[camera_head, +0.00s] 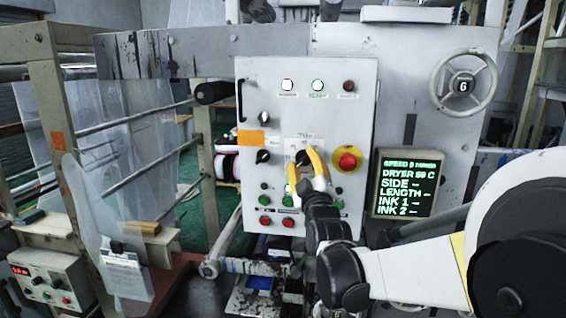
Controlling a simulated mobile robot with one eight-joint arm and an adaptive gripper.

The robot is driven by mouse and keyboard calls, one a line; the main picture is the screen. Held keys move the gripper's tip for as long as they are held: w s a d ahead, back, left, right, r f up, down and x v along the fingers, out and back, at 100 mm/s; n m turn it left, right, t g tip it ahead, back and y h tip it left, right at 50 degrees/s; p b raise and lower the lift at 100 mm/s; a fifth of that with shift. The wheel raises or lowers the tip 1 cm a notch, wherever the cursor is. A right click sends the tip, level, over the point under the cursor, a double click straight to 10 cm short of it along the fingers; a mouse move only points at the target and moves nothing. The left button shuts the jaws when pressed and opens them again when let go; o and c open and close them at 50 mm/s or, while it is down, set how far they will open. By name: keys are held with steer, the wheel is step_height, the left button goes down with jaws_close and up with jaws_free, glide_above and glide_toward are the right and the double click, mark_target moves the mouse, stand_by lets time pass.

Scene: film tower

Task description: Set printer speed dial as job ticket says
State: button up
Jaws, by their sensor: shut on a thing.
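The white control panel (340,95) faces me in the head view. A black dial (303,157) at its middle sits on a pale label plate, whose small print is too blurred to read. My gripper (305,168), with yellow fingers, is shut on this dial. The fingers partly cover the dial, so its pointer setting is hidden. A dark screen (405,185) to the right shows green text: a speed line that seems to read 0, then DRYER 59 C, SIDE, LENGTH, INK 1 and INK 2. I cannot pick out a readable job ticket.
A red stop button (347,160) on a yellow ring is close right of my gripper. Green and red buttons (265,222) sit below, and other black knobs (263,156) to the left. A handwheel (463,84) is at upper right. A small control box (45,280) stands at lower left.

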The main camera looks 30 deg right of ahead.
steer(key=m+h+b, duration=0.1)
steer(key=m, duration=0.1)
steer(key=m+h+b, duration=0.1)
steer(key=m, duration=0.2)
steer(key=shift+w+f+h+b, duration=0.1)
steer(key=shift+h+b, duration=0.3)
steer(key=m+h+b, duration=0.1)
steer(key=m, duration=0.2)
steer(key=m+g+h, duration=0.1)
steer(key=m+h, duration=0.1)
steer(key=m, duration=0.2)
steer(key=shift+a+b, duration=0.1)
steer(key=shift+b, duration=0.25)
steer(key=m+g+h, duration=0.1)
steer(key=m, duration=0.2)
steer(key=m+g+h, duration=0.1)
steer(key=m+g, duration=0.1)
steer(key=m, duration=0.1)
steer(key=shift+m+h+b, duration=0.3)
steer(key=shift+m+h, duration=0.1)
steer(key=m+g, duration=0.1)
steer(key=m, duration=0.1)
steer(key=m+g+h, duration=0.1)
steer(key=m, duration=0.2)
steer(key=shift+r+m+g, duration=0.2)
steer(key=shift+m+g, duration=0.1)
steer(key=shift+m, duration=0.4)
steer(key=o, duration=1.2)
